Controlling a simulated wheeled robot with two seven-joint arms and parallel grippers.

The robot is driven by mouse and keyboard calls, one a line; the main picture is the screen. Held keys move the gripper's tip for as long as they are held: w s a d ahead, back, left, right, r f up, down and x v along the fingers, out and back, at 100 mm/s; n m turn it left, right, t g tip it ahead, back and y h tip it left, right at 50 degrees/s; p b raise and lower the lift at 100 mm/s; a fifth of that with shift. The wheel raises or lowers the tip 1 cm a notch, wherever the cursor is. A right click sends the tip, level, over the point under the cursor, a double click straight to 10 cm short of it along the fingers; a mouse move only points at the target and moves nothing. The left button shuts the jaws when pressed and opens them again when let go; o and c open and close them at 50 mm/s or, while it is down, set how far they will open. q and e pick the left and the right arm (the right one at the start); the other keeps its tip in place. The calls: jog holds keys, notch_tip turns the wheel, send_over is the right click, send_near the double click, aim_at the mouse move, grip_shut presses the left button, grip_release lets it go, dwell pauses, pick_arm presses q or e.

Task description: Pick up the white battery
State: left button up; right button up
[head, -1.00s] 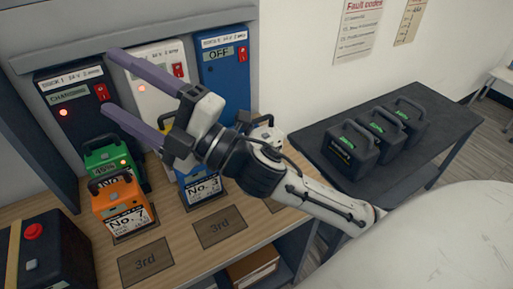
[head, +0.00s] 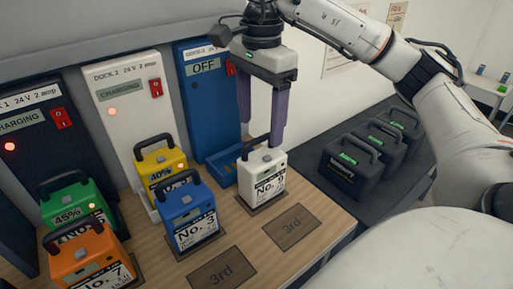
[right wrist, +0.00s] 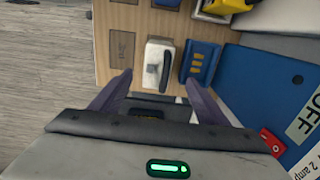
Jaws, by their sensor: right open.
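The white battery (head: 262,185), labelled No. 9 with a black handle, stands upright on a dark pad at the right end of the wooden bench. My right gripper (head: 260,142) points down at it, open, with its purple fingers at handle height. In the right wrist view the white battery (right wrist: 157,52) and its handle show just beyond the open fingertips (right wrist: 158,80). The fingers are not closed on it; whether one touches the handle I cannot tell. My left gripper is not in view.
Blue (head: 188,215), yellow (head: 160,167), green (head: 68,205) and orange (head: 85,257) batteries stand to the left. The blue OFF dock (head: 207,105) with its empty tray is behind. Dark batteries (head: 350,165) sit on the side table.

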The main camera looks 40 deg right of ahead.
aim_at(262, 156)
notch_tip(262, 156, down, 5)
jog(key=shift+s+d+r+b, duration=0.1)
jog(key=shift+d+r+b, duration=0.05)
jog(key=shift+b, duration=0.95)
jog(key=shift+s+f+b, duration=0.15)
jog(key=shift+f+b, duration=0.35)
jog(key=shift+f, duration=2.1)
grip_shut()
jog(key=shift+r, duration=0.1)
